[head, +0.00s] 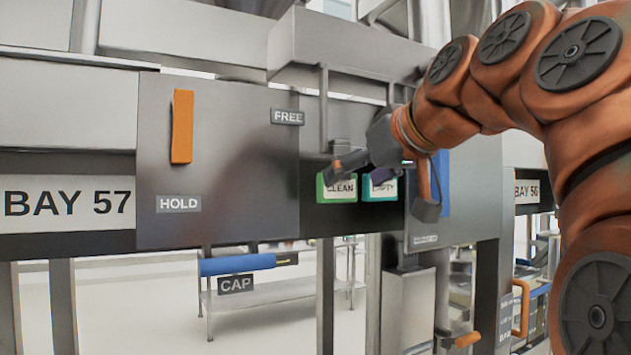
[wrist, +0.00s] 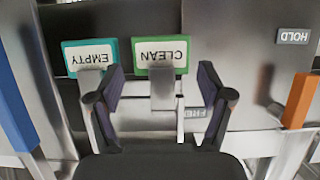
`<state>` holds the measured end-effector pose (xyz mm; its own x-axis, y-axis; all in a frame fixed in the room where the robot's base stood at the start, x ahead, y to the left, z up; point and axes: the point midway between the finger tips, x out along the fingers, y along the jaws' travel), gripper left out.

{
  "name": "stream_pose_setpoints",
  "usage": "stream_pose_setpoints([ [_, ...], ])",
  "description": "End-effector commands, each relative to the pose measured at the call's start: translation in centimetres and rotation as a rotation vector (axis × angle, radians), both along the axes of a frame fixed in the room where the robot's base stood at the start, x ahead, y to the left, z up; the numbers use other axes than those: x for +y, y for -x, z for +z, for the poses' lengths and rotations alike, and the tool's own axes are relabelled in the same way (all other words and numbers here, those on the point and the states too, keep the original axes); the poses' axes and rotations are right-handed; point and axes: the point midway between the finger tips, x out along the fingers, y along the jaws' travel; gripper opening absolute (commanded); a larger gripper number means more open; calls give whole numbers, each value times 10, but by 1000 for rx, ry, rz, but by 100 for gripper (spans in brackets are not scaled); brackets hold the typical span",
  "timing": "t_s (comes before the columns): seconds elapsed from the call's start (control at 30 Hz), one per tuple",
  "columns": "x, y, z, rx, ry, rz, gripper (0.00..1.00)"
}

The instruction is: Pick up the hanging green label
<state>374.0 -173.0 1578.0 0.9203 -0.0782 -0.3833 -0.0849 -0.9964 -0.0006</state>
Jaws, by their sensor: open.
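The green-bordered label reading CLEAN (head: 337,196) hangs on the dark panel in the head view, left of the teal-bordered EMPTY label (head: 380,190). One finger of my gripper (head: 378,188) covers part of its upper edge. In the wrist view the green label (wrist: 160,43) appears upside down, beyond the gap between my fingertips (wrist: 160,72). A grey tab or bracket (wrist: 162,92) runs from the label toward my gripper. My fingers are spread open with nothing held. The EMPTY label (wrist: 90,58) lies just beyond the left finger there.
An orange handle (head: 182,127) and the HOLD plate (head: 179,204) are on the grey panel to the left. A vertical grey bar (head: 323,105) stands above the labels. A blue strip (head: 443,180) is close right of my gripper. A grey housing (head: 345,45) overhangs above.

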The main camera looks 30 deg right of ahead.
Motion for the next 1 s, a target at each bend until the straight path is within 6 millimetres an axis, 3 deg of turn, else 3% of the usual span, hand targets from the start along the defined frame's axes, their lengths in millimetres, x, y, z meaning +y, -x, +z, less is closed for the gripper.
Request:
stream_pose_setpoints([
  [0.27, 0, -12, -3, 0, 1, -3, 79],
  [0.63, -2, -45, -18, 4, -2, 1, 79],
  [0.9, -3, -48, -20, -1, 0, -1, 79],
  [1.0, -3, -48, -20, -1, 0, -1, 71],
])
